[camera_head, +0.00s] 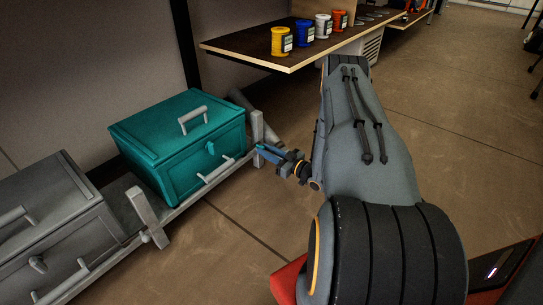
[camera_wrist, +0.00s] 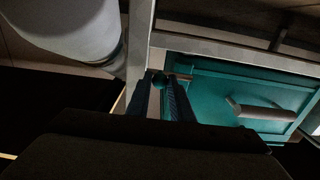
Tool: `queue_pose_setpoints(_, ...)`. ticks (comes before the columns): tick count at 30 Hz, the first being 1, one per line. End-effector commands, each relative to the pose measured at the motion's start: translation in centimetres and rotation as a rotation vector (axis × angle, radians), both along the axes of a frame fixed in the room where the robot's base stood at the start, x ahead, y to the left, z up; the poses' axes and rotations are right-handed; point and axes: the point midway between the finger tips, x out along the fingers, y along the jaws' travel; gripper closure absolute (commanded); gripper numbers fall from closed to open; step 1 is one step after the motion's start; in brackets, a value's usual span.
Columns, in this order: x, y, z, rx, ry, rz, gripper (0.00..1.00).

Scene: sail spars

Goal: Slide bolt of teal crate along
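The teal crate (camera_head: 175,150) sits on a low rack at the left, with a grey handle (camera_head: 192,115) on its lid. Its front carries a small teal knob (camera_head: 210,148) and a grey bar (camera_head: 217,171) below; I cannot tell which belongs to the bolt. My gripper (camera_head: 262,149) is to the right of the crate, close to the rack's upright post. In the wrist view, the crate (camera_wrist: 215,100) fills the right side. The fingers look parted, and contact is not visible.
A grey crate (camera_head: 50,215) stands at the left on the rack. The grey post (camera_head: 257,127) rises beside my gripper. A wooden table (camera_head: 290,58) with several coloured spools stands behind. The floor in front of the rack is clear.

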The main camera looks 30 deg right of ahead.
Motion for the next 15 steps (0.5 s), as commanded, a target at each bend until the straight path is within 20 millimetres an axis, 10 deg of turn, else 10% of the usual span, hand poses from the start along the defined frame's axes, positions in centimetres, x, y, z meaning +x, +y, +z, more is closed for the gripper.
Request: queue_pose_setpoints(15,0.3,-1.3,0.1,0.0,-0.002,-0.004,1.0)
